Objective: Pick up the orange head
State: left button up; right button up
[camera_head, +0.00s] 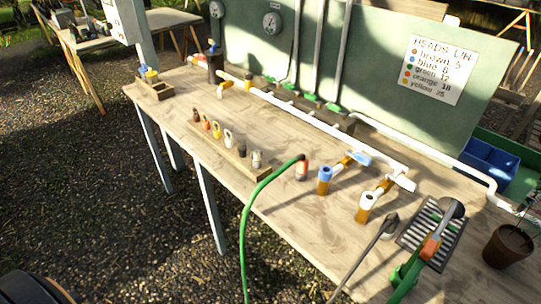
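A small orange head (206,123) appears to stand upright in a long wooden rack (232,159) on the table. It stands between a brown head (196,115) and a yellow head (217,131). White, dark and silver pieces stand further along the same rack. A separate small piece with orange-red and pale parts (302,171) stands on the table by the end of the green hose.
The wooden table (285,220) also carries a white pipe (340,135), a blue-topped piece (324,180), a white-topped piece (366,206), a drain grate (432,232) and a plant pot (507,246). A green hose (248,225) hangs over the front edge. A sign (440,70) lists head colours.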

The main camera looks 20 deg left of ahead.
aim_at(206, 124)
jog(key=z, duration=0.5)
jog(key=j+z, duration=0.25)
jog(key=j, duration=0.15)
jog(key=k+j+z, duration=0.1)
jog(key=j+z, duration=0.2)
jog(key=k+j+z, duration=0.1)
jog(key=j+z, duration=0.15)
jog(key=j, duration=0.2)
jog(key=k+j+z, duration=0.15)
jog(key=j+z, duration=0.15)
jog(key=j, duration=0.1)
